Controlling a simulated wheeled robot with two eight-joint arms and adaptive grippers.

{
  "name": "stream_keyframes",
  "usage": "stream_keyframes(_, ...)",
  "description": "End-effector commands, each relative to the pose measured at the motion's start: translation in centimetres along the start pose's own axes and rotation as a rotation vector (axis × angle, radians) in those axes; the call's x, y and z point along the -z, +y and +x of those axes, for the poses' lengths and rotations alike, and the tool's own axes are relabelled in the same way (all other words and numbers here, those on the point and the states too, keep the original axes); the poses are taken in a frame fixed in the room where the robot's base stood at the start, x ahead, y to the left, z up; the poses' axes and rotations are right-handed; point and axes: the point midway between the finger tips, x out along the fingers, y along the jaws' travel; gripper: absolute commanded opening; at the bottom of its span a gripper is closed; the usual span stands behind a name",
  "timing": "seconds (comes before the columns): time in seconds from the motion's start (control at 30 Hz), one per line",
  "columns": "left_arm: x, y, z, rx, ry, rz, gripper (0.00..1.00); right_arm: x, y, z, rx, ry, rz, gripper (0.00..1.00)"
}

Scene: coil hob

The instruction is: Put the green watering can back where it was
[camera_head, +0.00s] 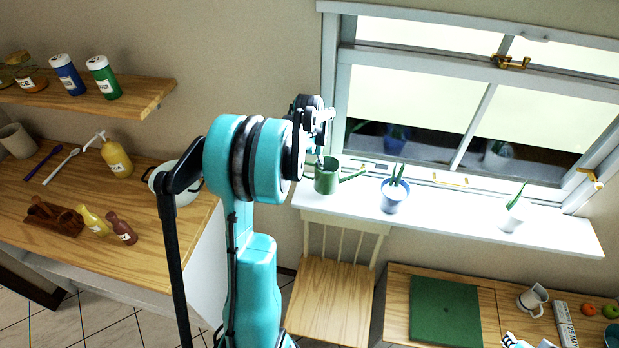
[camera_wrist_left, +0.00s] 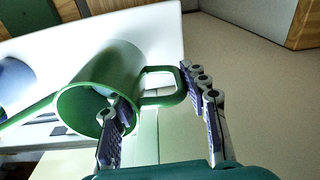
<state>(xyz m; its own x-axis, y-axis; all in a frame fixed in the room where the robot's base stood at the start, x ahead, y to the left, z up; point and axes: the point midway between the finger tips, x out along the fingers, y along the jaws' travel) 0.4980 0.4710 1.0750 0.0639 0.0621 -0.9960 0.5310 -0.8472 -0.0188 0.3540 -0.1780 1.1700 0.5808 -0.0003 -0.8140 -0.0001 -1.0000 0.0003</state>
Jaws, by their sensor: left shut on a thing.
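The green watering can (camera_head: 325,182) is upright at the left end of the white window sill (camera_head: 455,217), its spout pointing right. I cannot tell whether its base touches the sill. My left gripper (camera_head: 320,157) is above it and hides part of its rim. In the left wrist view the can (camera_wrist_left: 100,78) shows its open mouth and side handle. My left gripper (camera_wrist_left: 157,92) is shut on the can, one finger at the mouth and the other beyond the handle.
A blue pot (camera_head: 395,197) with a plant stands right of the can on the sill, and a white pot (camera_head: 511,217) farther right. The window (camera_head: 420,95) rises behind. A wooden chair (camera_head: 330,298) stands below. Bare sill lies between the pots.

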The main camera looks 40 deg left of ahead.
Motion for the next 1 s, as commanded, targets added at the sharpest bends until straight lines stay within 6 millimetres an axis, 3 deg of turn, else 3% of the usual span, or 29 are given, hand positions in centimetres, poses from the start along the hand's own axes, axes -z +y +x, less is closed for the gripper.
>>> stream_keyframes(0.23,-0.3,0.1,3.2,0.000,0.000,0.000,0.00,-0.3,0.0,0.5,0.000,0.000,0.000,0.15)
stream_keyframes(0.63,-0.4,0.1,3.8,0.000,0.000,0.000,0.00,-0.6,0.0,0.8,0.000,0.000,0.000,0.15)
stream_keyframes(0.67,-0.4,0.1,3.7,0.000,0.000,0.000,0.53,-0.5,0.0,0.7,0.000,0.000,0.000,0.15)
stream_keyframes(0.7,-0.3,0.1,3.7,0.000,0.000,0.000,0.63,-0.5,0.0,0.7,0.000,0.000,0.000,0.15)
stream_keyframes(1.0,-0.3,0.1,3.6,0.000,0.000,0.000,0.66,-0.4,0.0,0.6,0.000,0.000,0.000,0.15)
